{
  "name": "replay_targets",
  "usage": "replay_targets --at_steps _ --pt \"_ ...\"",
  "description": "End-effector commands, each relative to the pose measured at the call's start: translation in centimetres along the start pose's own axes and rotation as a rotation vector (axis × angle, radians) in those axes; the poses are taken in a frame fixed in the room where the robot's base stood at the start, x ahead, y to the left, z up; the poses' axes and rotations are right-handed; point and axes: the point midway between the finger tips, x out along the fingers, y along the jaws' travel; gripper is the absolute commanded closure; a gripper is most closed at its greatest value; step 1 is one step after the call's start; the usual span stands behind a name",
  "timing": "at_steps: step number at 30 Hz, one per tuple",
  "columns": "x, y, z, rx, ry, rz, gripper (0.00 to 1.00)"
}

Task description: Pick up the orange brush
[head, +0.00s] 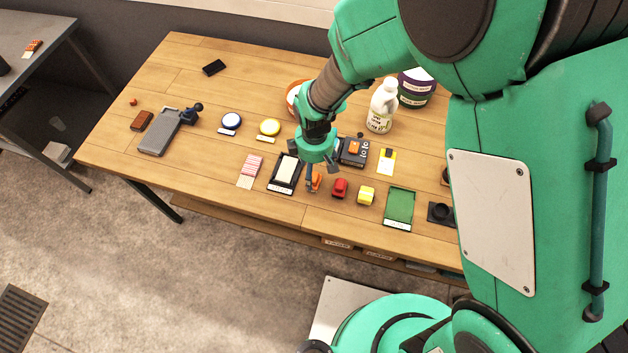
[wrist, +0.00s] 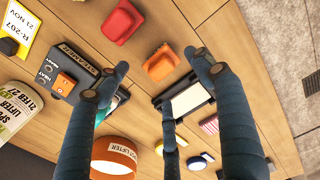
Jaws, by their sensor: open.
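The orange brush (head: 316,181) is a small orange block on the wooden table, just below my gripper (head: 312,168) in the head view, which partly hides it. In the wrist view the orange brush (wrist: 160,62) shows between the spread fingertips of my gripper (wrist: 156,76). The gripper is open and empty, and the brush appears to rest on the table. I cannot tell how high the fingertips are above it.
A red block (head: 340,188) and a yellow block (head: 366,195) sit just right of the brush. A black tray with a white pad (head: 286,172) is close on its left. A labelled steamer box (head: 353,152) stands behind. A green pad (head: 399,207) lies farther right.

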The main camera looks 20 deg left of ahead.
Motion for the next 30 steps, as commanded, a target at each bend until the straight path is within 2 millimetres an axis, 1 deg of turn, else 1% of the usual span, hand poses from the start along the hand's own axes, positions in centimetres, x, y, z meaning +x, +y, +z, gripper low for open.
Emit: replay_targets --at_steps 5,8,18,21,30 --pt "0.1 0.0 0.0 0.000 0.000 0.000 0.33" --pt "0.6 -0.1 0.0 0.000 0.000 -0.001 0.33" --pt "4.4 -0.2 -0.1 0.000 -0.002 -0.002 0.33" --pt "5.0 -0.2 -0.1 0.000 0.000 0.000 0.33" --pt "5.2 -0.2 -0.1 0.000 0.000 0.000 0.33"
